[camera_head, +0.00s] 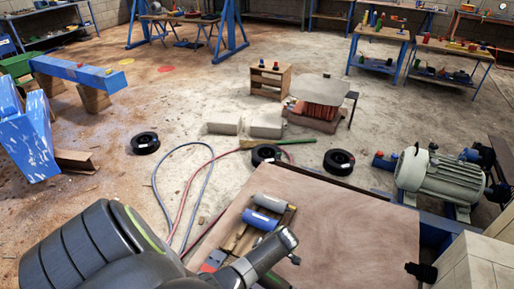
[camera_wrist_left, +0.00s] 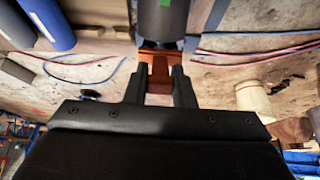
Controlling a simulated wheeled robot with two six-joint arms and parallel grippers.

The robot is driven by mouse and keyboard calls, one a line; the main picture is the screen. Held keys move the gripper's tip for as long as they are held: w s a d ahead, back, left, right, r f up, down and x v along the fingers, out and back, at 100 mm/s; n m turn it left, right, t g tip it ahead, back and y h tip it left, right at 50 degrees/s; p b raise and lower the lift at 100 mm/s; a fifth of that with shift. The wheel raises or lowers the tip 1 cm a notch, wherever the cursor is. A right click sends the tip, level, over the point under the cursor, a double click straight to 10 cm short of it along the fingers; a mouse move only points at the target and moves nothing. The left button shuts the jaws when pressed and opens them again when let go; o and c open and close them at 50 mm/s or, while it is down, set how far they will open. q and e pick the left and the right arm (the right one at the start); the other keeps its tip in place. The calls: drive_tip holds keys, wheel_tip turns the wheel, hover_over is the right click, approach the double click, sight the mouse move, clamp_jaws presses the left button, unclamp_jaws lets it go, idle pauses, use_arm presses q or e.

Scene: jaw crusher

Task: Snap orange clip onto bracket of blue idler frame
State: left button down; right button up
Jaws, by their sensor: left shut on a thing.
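In the left wrist view, my left gripper (camera_wrist_left: 159,84) is shut on the orange clip (camera_wrist_left: 158,68), which sits between its two dark fingers. The clip's far side is close under a dark grey cylinder (camera_wrist_left: 164,20) with a green mark; I cannot tell whether they touch. A small blue part shows just beyond the clip, partly hidden. I cannot make out the bracket or the blue idler frame for certain. In the head view, my dark arm comes in from the lower left, and neither the clip nor the fingers can be made out. My right gripper is not in view.
A grey roller (camera_head: 271,202) and a blue roller (camera_head: 260,220) lie on a wooden rack on the brown tabletop (camera_head: 350,225). The blue roller also shows in the left wrist view (camera_wrist_left: 48,22). Hoses and black rings lie on the floor.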

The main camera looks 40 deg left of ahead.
use_arm(q)
drive_tip(key=shift+b+x, duration=0.45)
drive_tip(key=shift+x, duration=0.35)
drive_tip(key=c, duration=1.1)
unclamp_jaws()
drive_tip(key=shift+c, duration=0.2)
drive_tip(key=p+v, duration=0.1)
drive_tip(key=v, duration=1.6)
drive_tip(key=shift+r+p, duration=0.25)
drive_tip(key=shift+p, duration=0.15)
